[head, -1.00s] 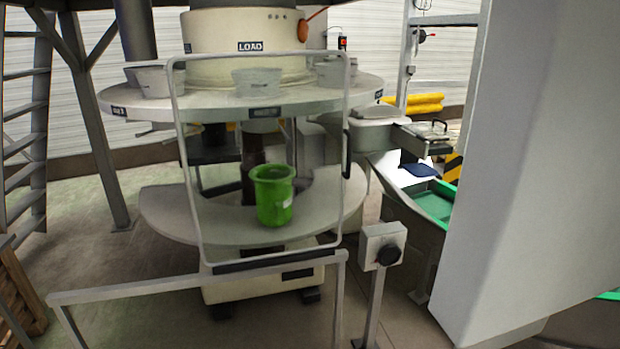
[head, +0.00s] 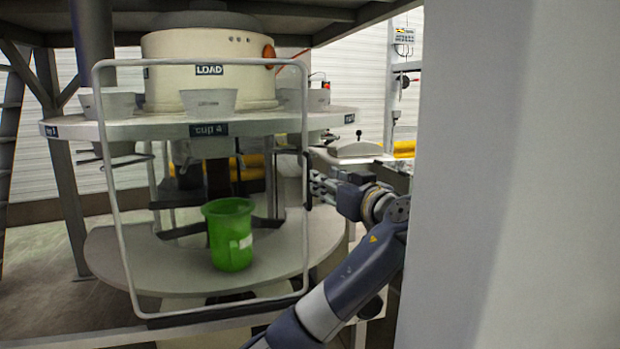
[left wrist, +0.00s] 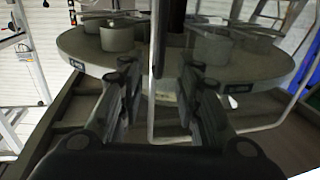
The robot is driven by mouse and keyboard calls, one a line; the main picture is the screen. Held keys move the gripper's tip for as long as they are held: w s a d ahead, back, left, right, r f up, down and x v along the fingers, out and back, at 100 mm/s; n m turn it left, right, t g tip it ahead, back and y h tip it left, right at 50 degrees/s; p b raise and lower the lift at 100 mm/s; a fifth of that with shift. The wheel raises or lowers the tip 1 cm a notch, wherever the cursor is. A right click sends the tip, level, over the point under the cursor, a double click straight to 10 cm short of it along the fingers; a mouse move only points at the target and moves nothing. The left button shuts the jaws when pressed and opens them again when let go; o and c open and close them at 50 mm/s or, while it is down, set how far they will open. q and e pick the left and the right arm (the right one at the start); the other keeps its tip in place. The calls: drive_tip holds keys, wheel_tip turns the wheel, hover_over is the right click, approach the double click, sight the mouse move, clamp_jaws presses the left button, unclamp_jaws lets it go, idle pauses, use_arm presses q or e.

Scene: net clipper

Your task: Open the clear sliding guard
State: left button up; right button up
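The clear sliding guard (head: 110,190) is a thin pale rounded frame with a see-through pane, standing in front of the round machine. Its dark upright handle (head: 306,180) is on the frame's right edge. My left gripper (head: 318,187) points left, just right of this handle. In the left wrist view, the gripper (left wrist: 158,76) is open, its fingers apart on either side of the dark handle (left wrist: 158,40). I cannot tell whether the fingers touch it. The green jug (head: 230,235) stands on the lower shelf behind the guard. My right gripper is out of view.
The round table (head: 270,122) carries several grey cups below the LOAD housing (head: 207,45). A large pale panel (head: 510,180) fills the right of the head view, close to my arm. A grey bench with a lidded unit (head: 355,150) stands behind the gripper.

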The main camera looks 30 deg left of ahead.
use_arm(q)
hover_over(309, 204)
drive_tip(key=shift+w+a, duration=0.15)
drive_tip(key=shift+w, duration=0.2)
clamp_jaws()
